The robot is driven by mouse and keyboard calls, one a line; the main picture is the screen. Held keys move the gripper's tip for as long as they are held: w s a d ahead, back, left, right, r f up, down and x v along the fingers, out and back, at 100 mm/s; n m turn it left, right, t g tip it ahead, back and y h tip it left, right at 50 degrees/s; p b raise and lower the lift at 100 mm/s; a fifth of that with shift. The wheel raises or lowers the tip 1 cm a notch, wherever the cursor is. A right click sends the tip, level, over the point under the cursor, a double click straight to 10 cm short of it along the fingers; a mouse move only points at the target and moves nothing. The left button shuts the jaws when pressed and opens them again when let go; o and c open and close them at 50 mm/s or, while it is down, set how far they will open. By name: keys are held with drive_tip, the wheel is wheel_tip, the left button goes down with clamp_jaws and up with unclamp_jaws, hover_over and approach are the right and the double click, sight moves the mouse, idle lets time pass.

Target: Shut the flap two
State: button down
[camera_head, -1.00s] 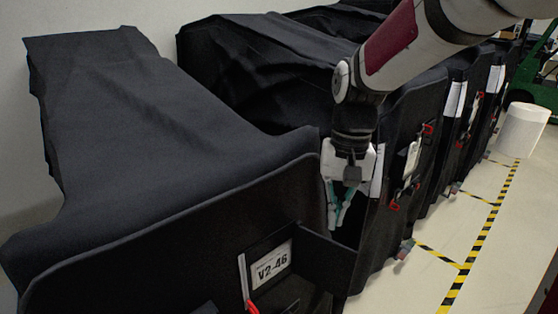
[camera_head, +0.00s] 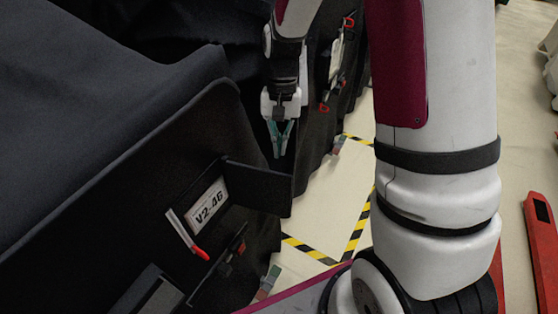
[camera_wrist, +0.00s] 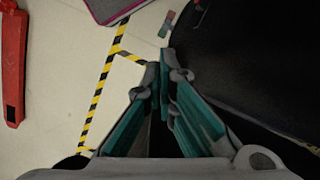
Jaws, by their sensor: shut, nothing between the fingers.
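A black flap (camera_head: 260,187) stands out from the front of the near covered cart (camera_head: 110,195), beside a white label reading V2-46 (camera_head: 208,203). It is open, at an angle to the cart front. No number two shows on it. My gripper (camera_head: 278,153) is shut and empty, with teal fingers pointing down, just beyond the flap's top edge. I cannot tell whether it touches the flap. In the wrist view my gripper's fingertips (camera_wrist: 162,70) are together, beside the dark cart cover (camera_wrist: 245,60). The flap is not clearly visible there.
A red-tipped strap (camera_head: 198,252) hangs below the label. Another dark piece (camera_head: 150,292) juts out lower on the cart. More covered carts (camera_head: 175,30) stand behind. Pale floor with yellow-black tape (camera_head: 310,250) lies to the right. A red object (camera_head: 540,245) is at the right edge.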

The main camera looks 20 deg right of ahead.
sight(263, 185)
drive_tip(key=shift+s+a+f+p, duration=0.25)
drive_tip(key=shift+s+a, duration=0.1)
drive_tip(key=shift+s, duration=0.3)
drive_tip(key=shift+s+a+f+p, duration=0.2)
drive_tip(key=shift+s+a+f, duration=0.15)
drive_tip(key=shift+s, duration=0.35)
drive_tip(key=shift+s+a+f+p, duration=0.2)
drive_tip(key=shift+s+a, duration=0.2)
drive_tip(key=shift+s, duration=0.25)
drive_tip(key=shift+s, duration=0.1)
drive_tip(key=shift+s+m, duration=0.25)
drive_tip(key=shift+m, duration=0.15)
